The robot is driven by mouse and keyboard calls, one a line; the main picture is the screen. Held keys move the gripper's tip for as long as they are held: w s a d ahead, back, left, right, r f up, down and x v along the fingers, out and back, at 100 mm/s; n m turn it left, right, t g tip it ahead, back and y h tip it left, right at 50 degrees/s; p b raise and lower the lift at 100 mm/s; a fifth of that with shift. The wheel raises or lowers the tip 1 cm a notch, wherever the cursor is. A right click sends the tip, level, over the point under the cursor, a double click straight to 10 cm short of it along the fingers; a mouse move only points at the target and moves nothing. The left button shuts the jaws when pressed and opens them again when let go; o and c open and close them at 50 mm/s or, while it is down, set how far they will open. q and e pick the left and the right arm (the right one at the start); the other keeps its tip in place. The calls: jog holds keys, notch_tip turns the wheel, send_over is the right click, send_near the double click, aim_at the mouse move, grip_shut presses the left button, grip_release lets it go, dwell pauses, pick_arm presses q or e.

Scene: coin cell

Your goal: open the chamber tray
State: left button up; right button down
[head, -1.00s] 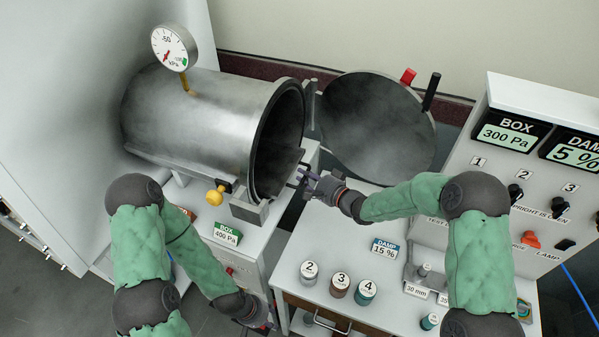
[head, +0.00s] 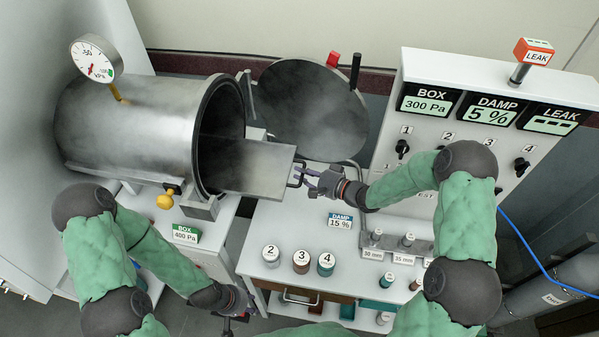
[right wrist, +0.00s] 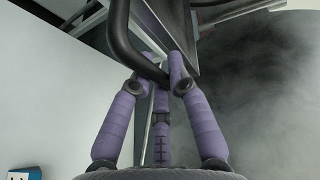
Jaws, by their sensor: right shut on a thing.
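The metal chamber (head: 140,125) lies on its side at the left, its round door (head: 315,105) swung open to the right. The flat grey chamber tray (head: 255,168) sticks well out of the chamber mouth. My right gripper (head: 308,178) is at the tray's outer end, shut on its dark handle (head: 297,176). In the right wrist view the purple fingers (right wrist: 160,75) close around the black handle bar (right wrist: 125,45). My left gripper (head: 238,303) hangs low at the front, away from the chamber; its fingers are too small to judge.
A white bench (head: 290,222) holds numbered jars (head: 301,261) and a DAMP card (head: 340,221) in front of the tray. A control panel (head: 480,130) stands at the right. A yellow knob (head: 165,201) sits below the chamber mouth.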

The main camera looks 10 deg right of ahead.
jog(key=shift+f, duration=0.1)
jog(key=c, duration=1.1)
grip_release()
jog(key=shift+c, duration=0.2)
jog(key=v, duration=1.2)
